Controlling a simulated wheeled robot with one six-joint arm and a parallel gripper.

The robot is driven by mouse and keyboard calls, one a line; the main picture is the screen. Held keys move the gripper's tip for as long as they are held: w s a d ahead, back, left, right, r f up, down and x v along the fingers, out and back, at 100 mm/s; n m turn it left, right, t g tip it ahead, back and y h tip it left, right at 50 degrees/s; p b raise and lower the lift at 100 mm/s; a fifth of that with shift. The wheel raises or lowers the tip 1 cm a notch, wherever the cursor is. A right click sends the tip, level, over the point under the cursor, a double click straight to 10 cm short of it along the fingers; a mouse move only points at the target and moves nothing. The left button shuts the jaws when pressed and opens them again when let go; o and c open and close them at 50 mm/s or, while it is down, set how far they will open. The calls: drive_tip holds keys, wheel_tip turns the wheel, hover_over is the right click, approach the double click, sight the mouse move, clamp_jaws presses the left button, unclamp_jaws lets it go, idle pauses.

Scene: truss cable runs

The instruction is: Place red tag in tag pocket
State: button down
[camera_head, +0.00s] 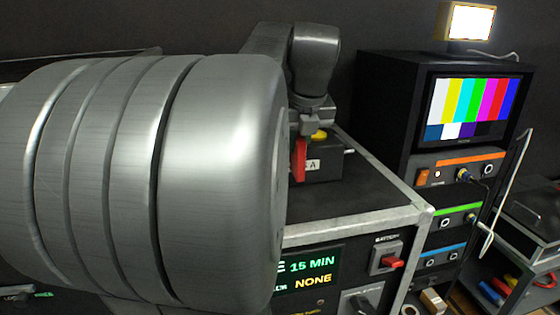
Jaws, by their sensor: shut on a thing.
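My gripper (306,128) is in the upper middle, in front of a small black box, and is shut on the red tag (298,160). The tag is a narrow upright red strip hanging below the jaws. It overlaps the front of the box in the picture; I cannot tell whether it touches. My large grey arm link hides the area left of the tag. I cannot make out the tag pocket for certain.
The black box (326,168), with a white label ending in "A" and a yellow part on top, stands on a metal-edged case (375,190). A panel (312,275) reads "15 MIN" and "NONE". A red switch (393,262) is beside it. A colour-bar monitor (472,108) stands right.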

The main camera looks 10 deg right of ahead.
sight(298, 162)
drive_tip(key=shift+f, duration=2.45)
drive_tip(key=c, duration=1.8)
unclamp_jaws()
drive_tip(key=shift+f, duration=0.2)
drive_tip(key=o, duration=0.4)
drive_tip(key=shift+o, duration=0.2)
drive_tip(key=shift+r, duration=0.2)
